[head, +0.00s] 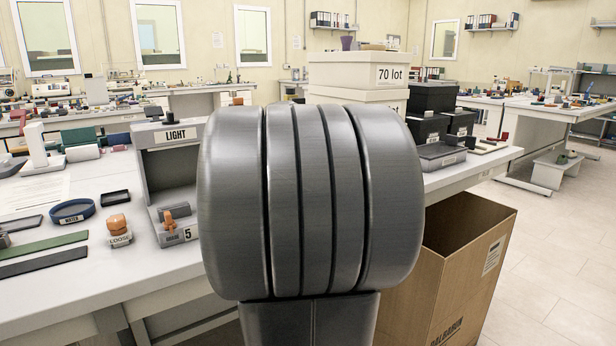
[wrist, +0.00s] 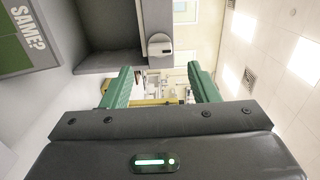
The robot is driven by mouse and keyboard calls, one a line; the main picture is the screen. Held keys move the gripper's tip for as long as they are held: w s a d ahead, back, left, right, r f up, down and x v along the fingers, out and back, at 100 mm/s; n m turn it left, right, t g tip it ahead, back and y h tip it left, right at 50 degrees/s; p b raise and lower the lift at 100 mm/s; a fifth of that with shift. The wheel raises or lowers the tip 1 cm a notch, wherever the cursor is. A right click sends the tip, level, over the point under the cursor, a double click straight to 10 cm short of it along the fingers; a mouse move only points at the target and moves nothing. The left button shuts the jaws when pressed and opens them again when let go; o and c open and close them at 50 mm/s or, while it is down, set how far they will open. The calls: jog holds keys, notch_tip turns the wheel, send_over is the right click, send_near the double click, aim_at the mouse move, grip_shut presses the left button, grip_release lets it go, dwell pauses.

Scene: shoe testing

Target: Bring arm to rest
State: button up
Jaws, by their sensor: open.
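My gripper (wrist: 160,86) shows in the wrist view, its two green fingers spread apart with nothing between them. In the head view a thick grey link of my own arm stands upright in the middle and covers much of the bench. My gripper is hidden from the head view.
The white bench (head: 130,262) spans the left and holds a grey LIGHT booth (head: 165,170), a blue WATER dish (head: 72,212) and an orange-topped LOOSE piece (head: 118,230). White boxes (head: 350,70) and black boxes (head: 432,98) stand behind. A cardboard box (head: 468,255) stands on the floor at right.

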jog(key=w+a+m+p, duration=0.3)
jog(key=w+m+p, duration=0.2)
jog(key=m+p, duration=1)
jog(key=p, duration=0.8)
jog(key=shift+w+a, duration=0.3)
jog(key=shift+a, duration=0.1)
jog(key=shift+s+d, duration=0.25)
jog(key=shift+s, duration=0.1)
